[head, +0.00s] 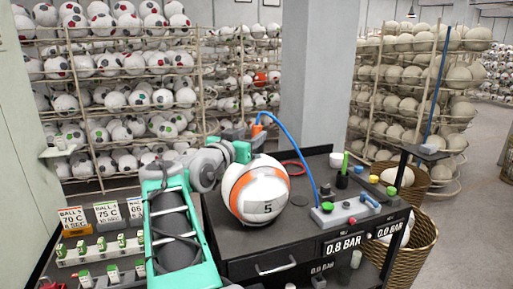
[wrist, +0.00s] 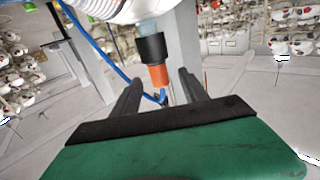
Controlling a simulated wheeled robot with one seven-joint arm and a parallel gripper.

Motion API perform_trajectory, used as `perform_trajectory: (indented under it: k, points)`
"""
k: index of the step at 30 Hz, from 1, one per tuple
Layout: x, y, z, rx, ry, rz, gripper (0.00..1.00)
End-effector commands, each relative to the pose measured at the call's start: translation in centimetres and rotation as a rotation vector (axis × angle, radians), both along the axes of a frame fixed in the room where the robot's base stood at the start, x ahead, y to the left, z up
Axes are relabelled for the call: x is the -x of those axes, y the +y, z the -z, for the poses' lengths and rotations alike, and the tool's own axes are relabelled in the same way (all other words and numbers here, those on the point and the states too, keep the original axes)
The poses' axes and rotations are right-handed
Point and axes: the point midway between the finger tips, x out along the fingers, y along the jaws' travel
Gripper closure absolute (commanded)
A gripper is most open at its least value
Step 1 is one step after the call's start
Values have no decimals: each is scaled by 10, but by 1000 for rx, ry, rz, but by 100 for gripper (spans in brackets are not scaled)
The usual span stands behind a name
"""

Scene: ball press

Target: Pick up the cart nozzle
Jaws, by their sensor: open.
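The cart nozzle (head: 258,122) has an orange end and a blue hose. It is at the back of the black cart, above and behind a white and orange ball marked 5 (head: 262,190). In the wrist view the nozzle (wrist: 153,50) shows a black collar above an orange part. My gripper (wrist: 160,80) is open, with one dark finger on each side below it, and the nozzle's orange end lies in line with the gap. I cannot tell whether either finger touches it. In the head view my gripper (head: 238,133) is partly hidden by my arm and the ball.
The black cart (head: 225,240) carries a grey control block (head: 345,212) with coloured knobs at right. The blue hose (head: 295,150) arches from the nozzle towards this block. Wicker baskets (head: 415,245) stand at the right. Ball racks (head: 120,95) line the back, with a pillar (head: 315,75) between them.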

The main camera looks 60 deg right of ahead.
Motion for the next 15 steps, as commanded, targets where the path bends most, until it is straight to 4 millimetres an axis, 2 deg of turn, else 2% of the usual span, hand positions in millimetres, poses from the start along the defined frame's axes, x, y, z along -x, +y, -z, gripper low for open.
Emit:
perform_trajectory:
  k: [4, 12, 15]
  points:
    - [3, -21, -4, 3, 1, 8, 48]
    - [4, -66, 1, 1, 1, 6, 48]
    - [3, -74, 3, 0, 0, 2, 48]
